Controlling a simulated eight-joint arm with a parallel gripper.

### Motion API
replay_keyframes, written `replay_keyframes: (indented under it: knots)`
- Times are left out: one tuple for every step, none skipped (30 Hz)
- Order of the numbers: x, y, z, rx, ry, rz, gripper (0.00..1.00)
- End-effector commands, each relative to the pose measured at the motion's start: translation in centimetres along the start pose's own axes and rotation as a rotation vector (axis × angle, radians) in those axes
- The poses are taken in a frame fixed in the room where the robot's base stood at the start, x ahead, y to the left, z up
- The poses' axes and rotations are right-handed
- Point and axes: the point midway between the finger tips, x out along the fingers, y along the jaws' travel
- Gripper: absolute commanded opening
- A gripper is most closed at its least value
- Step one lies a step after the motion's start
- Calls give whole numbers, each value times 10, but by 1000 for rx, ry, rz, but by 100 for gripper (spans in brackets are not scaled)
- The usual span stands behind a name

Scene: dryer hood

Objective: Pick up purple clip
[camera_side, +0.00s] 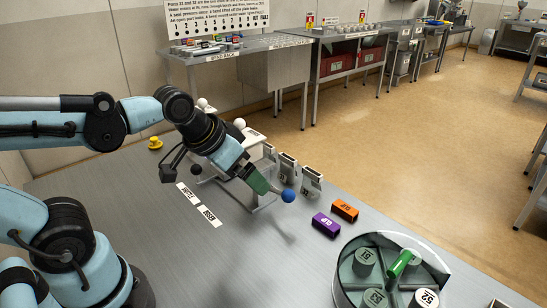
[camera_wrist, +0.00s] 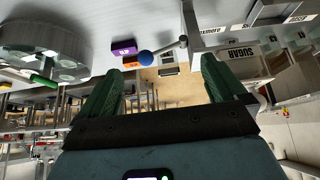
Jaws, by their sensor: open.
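The purple clip (camera_side: 326,224) is a small block with a white label, lying on the grey table in the side view. It also shows in the wrist view (camera_wrist: 124,47), upper left of centre. An orange block (camera_side: 345,210) of like shape lies close behind it, apart from it. My gripper (camera_side: 272,189) is above the table, up and left of the purple clip and clear of it. Its two green fingers stand wide apart in the wrist view (camera_wrist: 160,65), with nothing held between them.
A blue ball (camera_side: 288,196) on a grey rod shows near my fingertips. A round drum (camera_side: 345,285) with numbered cylinders and a green handle stands at front right. Grey containers (camera_side: 310,182) stand behind my gripper. Bare table lies left of the purple clip.

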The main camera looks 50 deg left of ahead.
Motion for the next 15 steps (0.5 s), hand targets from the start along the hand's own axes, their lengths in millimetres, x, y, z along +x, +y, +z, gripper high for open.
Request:
replay_keyframes:
  knots:
    - [0,4,-10,2,-22,6,98]
    - [1,7,-15,1,-38,9,98]
    - [2,10,-23,1,-61,12,98]
    - [4,13,-28,1,-77,14,98]
    - [5,16,-33,0,-94,16,98]
    - [8,20,-40,-1,-117,18,98]
    - [10,23,-45,-1,-133,19,98]
    - [12,27,-50,-1,-150,20,98]
    - [16,31,-56,-2,-172,21,98]
    - [19,34,-60,-2,-190,21,98]
    - [22,38,-65,-1,-206,21,98]
    - [27,43,-70,-2,-228,21,98]
    - [31,47,-74,-2,-245,20,98]
    - [35,50,-78,-1,-261,19,98]
    - [41,56,-83,-1,-284,18,98]
